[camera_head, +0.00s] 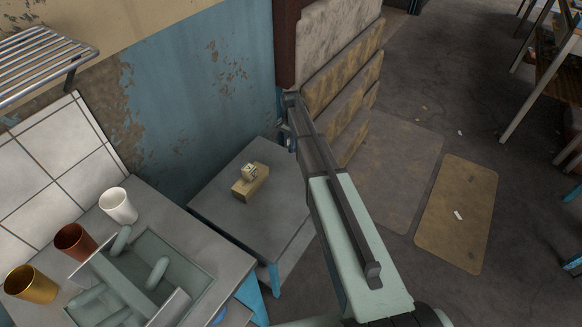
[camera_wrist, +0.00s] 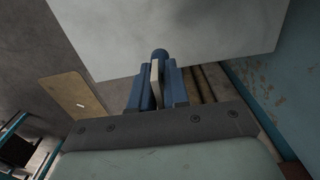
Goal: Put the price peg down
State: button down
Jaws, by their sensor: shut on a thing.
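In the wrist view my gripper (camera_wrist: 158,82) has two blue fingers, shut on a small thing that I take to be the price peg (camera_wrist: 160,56). Its blue rounded end shows beyond the fingertips, and a narrow pale strip shows between the fingers. The rest of it is hidden. In the head view my gripper (camera_head: 287,137) is at the far end of the arm, near the back right corner of the low grey table (camera_head: 222,213). The arm hides part of the gripper, and the peg is too small to make out there.
A wooden block (camera_head: 248,189) with a small pale cube (camera_head: 249,171) stands on the low table. At left, a counter holds a white cup (camera_head: 118,206), two coloured cups and a grey-green tray (camera_head: 205,278). A blue wall (camera_head: 195,95) stands behind. The table's front is clear.

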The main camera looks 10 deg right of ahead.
jog(key=shift+f, duration=5)
jog(key=c, duration=1.1)
grip_release()
jog(key=shift+f, duration=0.1)
notch_tip(320, 180, up, 12)
jog(key=shift+r, duration=0.1)
